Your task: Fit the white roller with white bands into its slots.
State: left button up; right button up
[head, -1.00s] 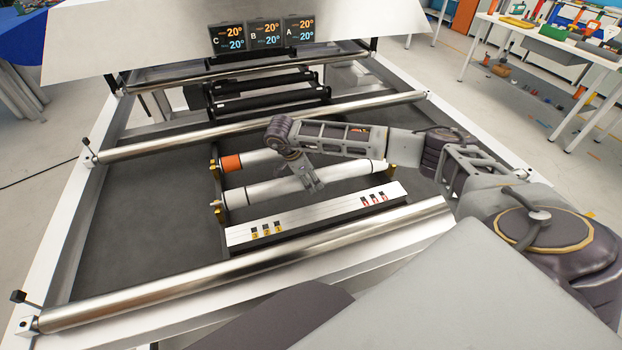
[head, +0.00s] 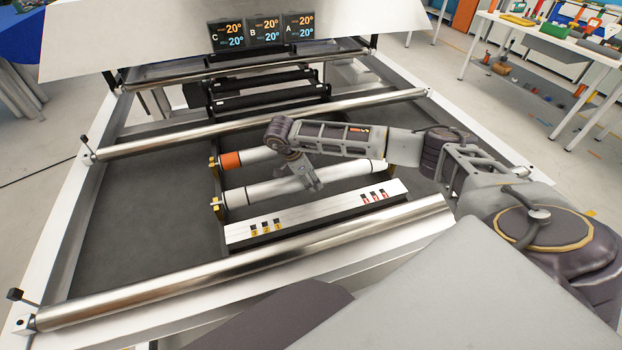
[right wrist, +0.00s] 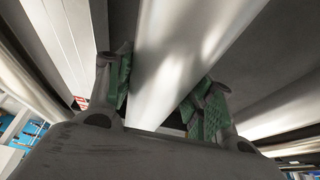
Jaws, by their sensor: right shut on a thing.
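The white roller (head: 262,194) lies across the machine bed between brass-coloured end holders in the head view, behind the marked white strip. A grey line marks its left end; its white bands are hard to make out. The left end is at or just by the left holder (head: 217,207); I cannot tell whether it is seated. The right end is close to the right side, with its holder hardly visible. My right gripper (head: 312,183) is shut around the roller near its middle. The right wrist view shows the roller (right wrist: 185,50) between the green-padded fingers (right wrist: 160,100). My left gripper is not in view.
A second white roller with an orange band (head: 231,160) lies just behind, partly hidden by my right arm. The white strip (head: 315,215) with yellow and red marks stands in front. Metal rollers (head: 250,270) cross the frame. The dark bed at left (head: 140,220) is clear.

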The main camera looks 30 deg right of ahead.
jog(key=shift+f+b, duration=0.5)
jog(key=shift+f, duration=0.25)
dwell(0.4)
jog(key=o, duration=1.7)
jog(key=shift+f, duration=0.1)
jog(key=shift+a, duration=0.1)
jog(key=shift+v, duration=4.1)
